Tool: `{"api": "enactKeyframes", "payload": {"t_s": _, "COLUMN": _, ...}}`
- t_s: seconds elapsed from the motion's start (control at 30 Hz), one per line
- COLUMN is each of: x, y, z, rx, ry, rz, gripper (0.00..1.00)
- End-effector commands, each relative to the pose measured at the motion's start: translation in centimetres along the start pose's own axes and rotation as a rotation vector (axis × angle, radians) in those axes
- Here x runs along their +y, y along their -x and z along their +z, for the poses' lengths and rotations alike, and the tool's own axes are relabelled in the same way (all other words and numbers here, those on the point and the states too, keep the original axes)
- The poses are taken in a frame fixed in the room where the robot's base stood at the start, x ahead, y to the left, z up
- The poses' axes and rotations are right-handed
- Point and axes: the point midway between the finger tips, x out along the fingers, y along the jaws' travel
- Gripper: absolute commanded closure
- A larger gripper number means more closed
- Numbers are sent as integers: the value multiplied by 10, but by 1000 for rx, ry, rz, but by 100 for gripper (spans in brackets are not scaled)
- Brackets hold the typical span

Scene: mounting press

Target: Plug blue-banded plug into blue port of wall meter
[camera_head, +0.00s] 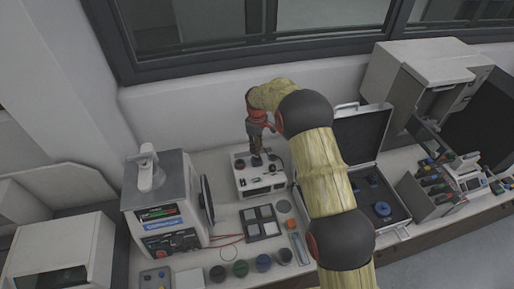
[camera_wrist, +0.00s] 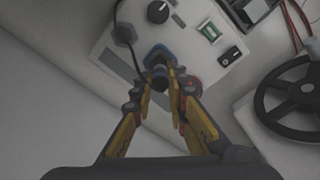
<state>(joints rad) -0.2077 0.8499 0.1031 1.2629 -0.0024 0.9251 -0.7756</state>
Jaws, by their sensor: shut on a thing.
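The white meter box (camera_head: 262,182) stands on the bench near the wall, and its panel (camera_wrist: 188,62) shows in the wrist view. My gripper (camera_head: 256,158) is over its top; in the wrist view my gripper (camera_wrist: 161,92) is shut on the dark plug (camera_wrist: 160,77), which shows some blue. The plug's far end overlaps the blue port (camera_wrist: 156,51). I cannot tell whether it is inside the port or just above it. A red ring (camera_wrist: 194,86) is partly hidden beside the right finger.
A black cable (camera_wrist: 124,33) runs close left of the plug. An open case (camera_head: 362,133) stands right, a mounting press (camera_head: 160,205) left.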

Motion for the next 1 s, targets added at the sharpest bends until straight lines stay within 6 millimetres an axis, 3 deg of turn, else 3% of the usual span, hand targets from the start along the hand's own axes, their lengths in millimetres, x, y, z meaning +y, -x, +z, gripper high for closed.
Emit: {"api": "enactKeyframes", "payload": {"t_s": 1.0, "x": 0, "y": -16, "z": 0, "rx": 0, "ry": 0, "rz": 0, "gripper": 100}}
